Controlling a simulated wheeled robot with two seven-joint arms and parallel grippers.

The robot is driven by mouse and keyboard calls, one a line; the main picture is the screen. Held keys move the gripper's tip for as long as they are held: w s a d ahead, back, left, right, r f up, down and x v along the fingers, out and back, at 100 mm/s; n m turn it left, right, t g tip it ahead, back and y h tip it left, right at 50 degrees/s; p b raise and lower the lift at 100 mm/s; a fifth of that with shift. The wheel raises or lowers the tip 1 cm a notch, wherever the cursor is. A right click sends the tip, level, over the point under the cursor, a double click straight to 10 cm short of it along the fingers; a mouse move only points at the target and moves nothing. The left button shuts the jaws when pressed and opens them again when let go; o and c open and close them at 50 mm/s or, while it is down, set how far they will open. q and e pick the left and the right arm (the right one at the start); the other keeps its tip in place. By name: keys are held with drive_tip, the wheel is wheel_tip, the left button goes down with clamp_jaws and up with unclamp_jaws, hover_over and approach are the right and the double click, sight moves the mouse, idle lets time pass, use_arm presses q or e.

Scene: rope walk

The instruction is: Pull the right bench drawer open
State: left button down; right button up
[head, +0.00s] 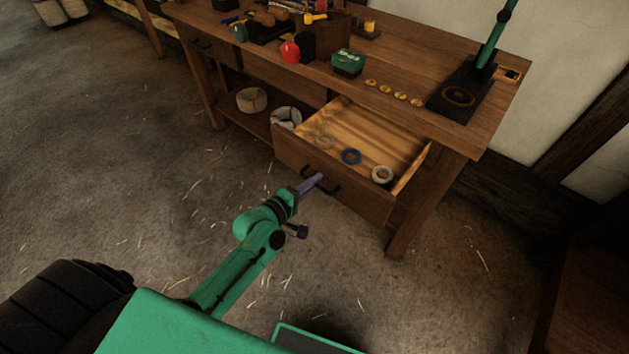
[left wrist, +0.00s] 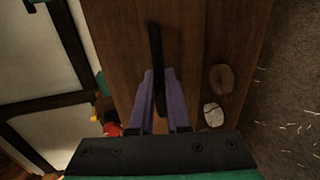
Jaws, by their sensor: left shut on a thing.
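The right bench drawer (head: 290,152) stands pulled well out from the bench, its pale wooden inside showing. Its dark bar handle (head: 335,189) is on the front face. My left gripper (head: 317,181), with purple fingers, is shut on this handle. In the left wrist view the dark handle (left wrist: 155,40) runs between the two fingers, with the brown drawer front (left wrist: 190,50) behind it. My right gripper is not in view.
The wooden bench (head: 440,60) carries a green box (head: 347,62), a red item (head: 290,51), several small brass pieces and a black-based stand (head: 462,92). The straw-strewn floor (head: 120,170) before the bench is open.

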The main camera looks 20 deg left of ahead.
use_arm(q)
drive_tip(key=c, duration=1.2)
unclamp_jaws()
drive_tip(key=shift+o, duration=0.2)
drive_tip(key=v, duration=1.4)
drive_tip(key=shift+s, duration=0.25)
drive_tip(key=shift+a, duration=0.1)
